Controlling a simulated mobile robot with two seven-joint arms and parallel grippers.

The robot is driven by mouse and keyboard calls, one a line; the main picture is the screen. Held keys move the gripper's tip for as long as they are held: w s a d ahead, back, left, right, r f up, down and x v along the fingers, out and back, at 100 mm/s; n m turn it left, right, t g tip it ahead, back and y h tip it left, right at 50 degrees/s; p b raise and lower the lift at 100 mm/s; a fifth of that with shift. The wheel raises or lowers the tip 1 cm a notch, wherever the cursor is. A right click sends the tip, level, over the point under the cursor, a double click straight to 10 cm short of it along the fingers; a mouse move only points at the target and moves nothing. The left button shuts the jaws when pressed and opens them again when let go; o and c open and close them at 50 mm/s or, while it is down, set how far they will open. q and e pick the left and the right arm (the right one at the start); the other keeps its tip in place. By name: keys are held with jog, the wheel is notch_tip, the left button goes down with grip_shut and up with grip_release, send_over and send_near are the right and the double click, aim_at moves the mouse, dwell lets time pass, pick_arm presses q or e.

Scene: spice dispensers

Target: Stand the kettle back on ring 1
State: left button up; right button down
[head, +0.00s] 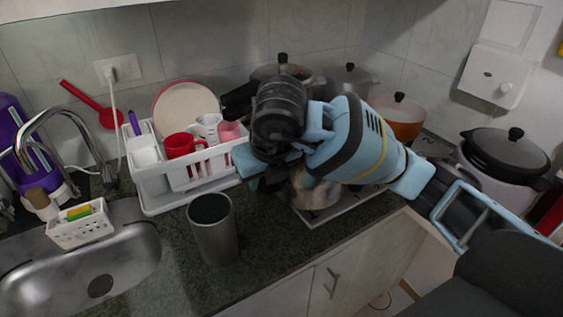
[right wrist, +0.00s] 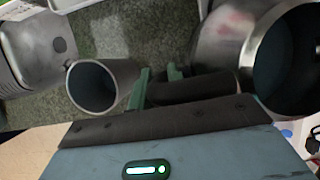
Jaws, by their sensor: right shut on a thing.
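The steel kettle (head: 314,190) is low behind my right gripper in the head view, mostly hidden by the gripper and wrist. In the right wrist view its shiny body (right wrist: 222,38) and dark round opening are at the right. My right gripper (head: 262,172) is shut on its dark handle; the green fingers (right wrist: 160,86) show at the handle's end. The kettle is over or on the front part of the hob (head: 352,207); I cannot tell whether it touches. Ring 1 is not clearly seen. My left gripper is not in view.
A tall grey canister (head: 213,232) stands left of the kettle, near the counter edge. A white dish rack (head: 160,200) is behind it, the sink (head: 125,245) at left. An orange pot (head: 402,120) and steel pots (head: 350,82) stand at the back. A rice cooker (head: 500,160) is far right.

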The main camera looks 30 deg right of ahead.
jog(key=w+d, duration=0.6)
jog(key=w, duration=0.2)
jog(key=shift+w+d+f, duration=0.15)
jog(key=shift+w+f, duration=0.1)
jog(key=shift+f, duration=0.1)
jog(key=f, duration=0.3)
jog(key=shift+w+d+f, duration=0.25)
jog(key=shift+w+d, duration=0.05)
jog(key=shift+w, duration=0.05)
jog(key=shift+f, duration=0.6)
jog(key=c, duration=1.3)
grip_release()
jog(key=shift+s+f, duration=0.1)
